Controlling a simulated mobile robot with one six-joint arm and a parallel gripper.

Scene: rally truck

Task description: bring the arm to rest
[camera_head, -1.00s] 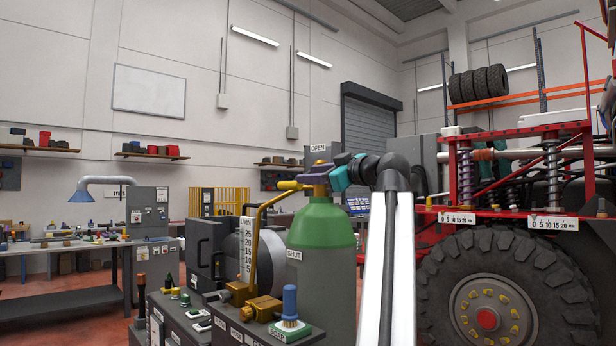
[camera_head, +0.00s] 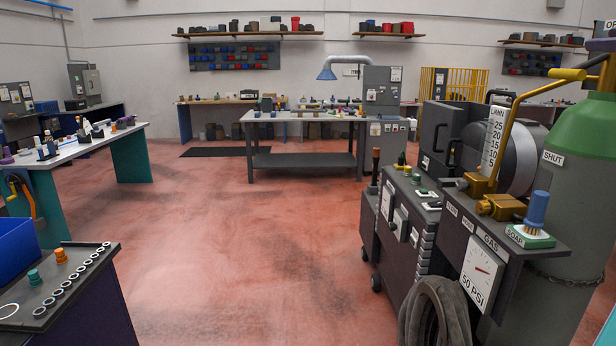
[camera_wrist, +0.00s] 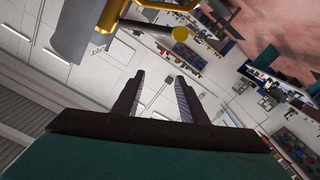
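My gripper (camera_wrist: 160,82) shows in the wrist view with its two dark fingers apart and nothing between them. Past the fingertips, a yellow-ended gold pipe (camera_wrist: 180,34) crosses the top of the view; I see no contact with it. In the head view the gripper is out of frame.
A dark cart (camera_head: 400,220) with a gas gauge (camera_head: 481,273) stands left of the cylinder, a coiled hose (camera_head: 440,312) hanging on it. A small table with rings (camera_head: 55,290) is at lower left. A workbench (camera_head: 300,117) is at the back. The red floor (camera_head: 240,230) between is clear.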

